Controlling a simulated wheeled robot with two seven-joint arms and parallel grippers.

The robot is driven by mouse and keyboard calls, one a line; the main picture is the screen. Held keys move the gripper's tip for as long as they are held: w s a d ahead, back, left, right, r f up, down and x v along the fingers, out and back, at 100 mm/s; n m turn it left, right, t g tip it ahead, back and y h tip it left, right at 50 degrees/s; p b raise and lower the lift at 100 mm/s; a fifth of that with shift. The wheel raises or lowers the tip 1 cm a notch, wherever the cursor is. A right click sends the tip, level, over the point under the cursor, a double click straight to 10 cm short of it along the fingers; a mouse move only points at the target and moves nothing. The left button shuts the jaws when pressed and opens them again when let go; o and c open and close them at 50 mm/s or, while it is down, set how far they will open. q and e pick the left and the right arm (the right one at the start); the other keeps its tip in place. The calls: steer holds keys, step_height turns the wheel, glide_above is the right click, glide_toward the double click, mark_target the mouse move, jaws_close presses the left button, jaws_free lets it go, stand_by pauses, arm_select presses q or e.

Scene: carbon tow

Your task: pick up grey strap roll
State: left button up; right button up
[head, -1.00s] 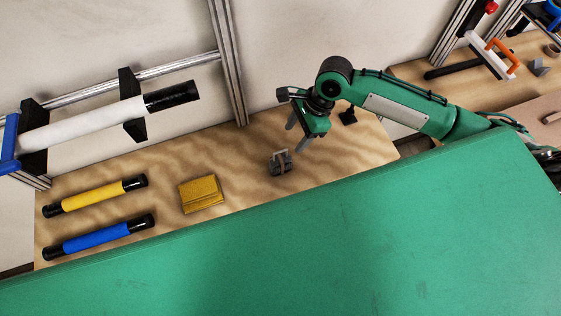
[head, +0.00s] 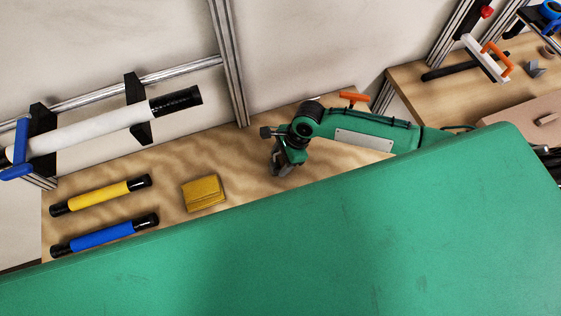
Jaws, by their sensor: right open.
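The grey strap roll (head: 284,169) lies on the wooden bench, mostly hidden behind my right gripper and the green edge in front. My right gripper (head: 278,162) is open and points down at the roll, with its fingers at or around it. I cannot tell whether the fingers touch it. My left gripper is not in view.
A yellow folded block (head: 203,193) lies left of the roll, with yellow (head: 100,196) and blue (head: 103,235) tubes further left. A white roll on a rail (head: 90,133) hangs behind. My large green body panel covers the foreground. An orange-handled tool (head: 353,97) stands behind my arm.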

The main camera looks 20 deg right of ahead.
steer(key=c, duration=1.1)
steer(key=shift+r, duration=0.15)
